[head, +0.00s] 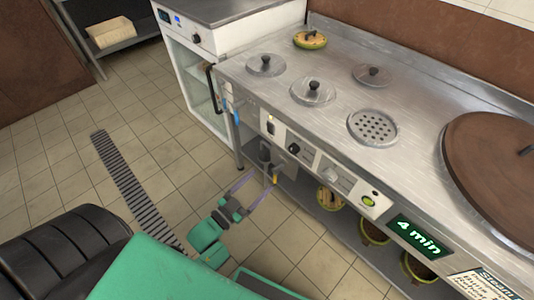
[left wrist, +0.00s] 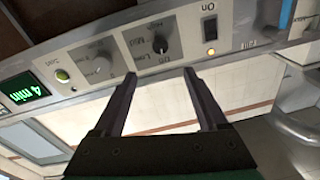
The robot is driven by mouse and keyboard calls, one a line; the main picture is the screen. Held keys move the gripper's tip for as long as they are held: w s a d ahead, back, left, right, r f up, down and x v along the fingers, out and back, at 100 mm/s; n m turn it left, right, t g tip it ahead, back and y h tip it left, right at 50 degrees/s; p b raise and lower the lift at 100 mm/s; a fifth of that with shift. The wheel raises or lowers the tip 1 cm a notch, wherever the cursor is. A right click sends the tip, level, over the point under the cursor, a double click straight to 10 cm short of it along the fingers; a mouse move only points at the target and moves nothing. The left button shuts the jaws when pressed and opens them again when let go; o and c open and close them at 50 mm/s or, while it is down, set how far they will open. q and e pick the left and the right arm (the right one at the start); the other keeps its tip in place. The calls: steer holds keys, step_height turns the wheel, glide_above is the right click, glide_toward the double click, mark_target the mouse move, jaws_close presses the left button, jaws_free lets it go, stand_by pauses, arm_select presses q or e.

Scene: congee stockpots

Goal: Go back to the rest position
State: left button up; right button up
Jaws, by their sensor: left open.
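My left gripper (head: 262,180) is in front of the steel counter's control panel (head: 316,166), low in the middle of the head view. Its two fingers are apart with nothing between them; they also show in the left wrist view (left wrist: 160,76). In that view the panel (left wrist: 120,58) appears upside down, with a black knob (left wrist: 160,44) just beyond the fingertips. I cannot tell whether a fingertip touches the panel. The switch (left wrist: 210,28) has a lit orange light. My right gripper is not in view.
The steel counter (head: 300,60) holds several lidded wells, a drain grid (head: 373,127) and a large brown lid (head: 495,170). Pots (head: 375,232) stand on its lower shelf. A display (head: 417,237) reads "4 min". Tiled floor (head: 150,110) is open at left, with a floor grate (head: 130,185).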

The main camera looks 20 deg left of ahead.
arm_select(q)
steer(key=s+a+f+n+g+y, duration=0.15)
steer(key=s+f+g, duration=0.3)
steer(key=f, duration=0.75)
steer(key=s+a+f+n+g+y, duration=0.1)
steer(key=s+a+f+g+y, duration=0.3)
steer(key=f, duration=0.9)
steer(key=s+a+f+g, duration=0.1)
steer(key=s+f+g, duration=0.35)
steer(key=s, duration=0.45)
steer(key=s+f+g, duration=0.3)
steer(key=s+f, duration=0.2)
steer(key=s, duration=0.4)
step_height(320, 180, up, 12)
steer(key=s+p, duration=0.2)
steer(key=p, duration=1)
steer(key=shift+a+f+n+g+y, duration=0.2)
steer(key=shift+a+n+g+y, duration=0.15)
steer(key=shift+n+g, duration=0.1)
